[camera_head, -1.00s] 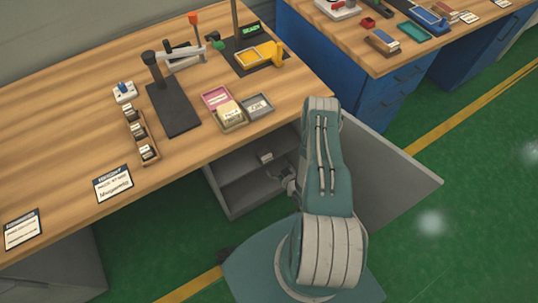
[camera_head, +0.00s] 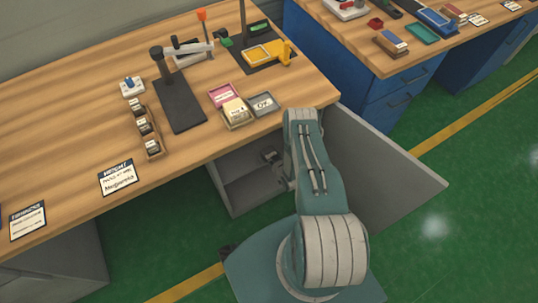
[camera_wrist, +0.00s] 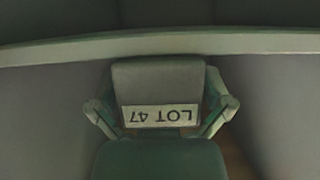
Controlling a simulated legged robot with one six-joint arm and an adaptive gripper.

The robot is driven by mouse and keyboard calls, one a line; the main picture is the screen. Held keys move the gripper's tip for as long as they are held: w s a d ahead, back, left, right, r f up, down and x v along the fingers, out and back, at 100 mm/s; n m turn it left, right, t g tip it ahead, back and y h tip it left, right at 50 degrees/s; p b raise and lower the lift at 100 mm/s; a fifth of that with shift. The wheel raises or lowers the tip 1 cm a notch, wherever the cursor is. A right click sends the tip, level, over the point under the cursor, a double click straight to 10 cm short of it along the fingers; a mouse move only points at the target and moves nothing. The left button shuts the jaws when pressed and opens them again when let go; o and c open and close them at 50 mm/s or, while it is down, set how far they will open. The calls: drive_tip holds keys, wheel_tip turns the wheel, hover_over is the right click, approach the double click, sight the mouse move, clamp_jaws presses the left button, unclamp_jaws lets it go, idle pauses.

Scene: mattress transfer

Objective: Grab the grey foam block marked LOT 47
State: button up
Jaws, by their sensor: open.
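The grey foam block (camera_wrist: 158,80) shows in the wrist view, with a pale LOT 47 label that reads upside down. It sits inside the open cabinet (camera_head: 240,192) under the bench. My gripper (camera_wrist: 161,98) is open, with one finger on each side of the block. The fingers are very close to its sides; I cannot tell whether they touch. In the head view my gripper (camera_head: 273,160) is inside the cabinet opening, and the block cannot be made out clearly there.
The open cabinet door (camera_head: 385,165) stands to the right of my arm. The wooden bench top (camera_head: 60,130) lies above the cabinet, with small trays (camera_head: 262,106) near its edge. A shelf edge (camera_wrist: 260,43) crosses the wrist view beyond the block.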

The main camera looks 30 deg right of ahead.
drive_tip(key=c, duration=0.8)
drive_tip(key=shift+r, duration=0.15)
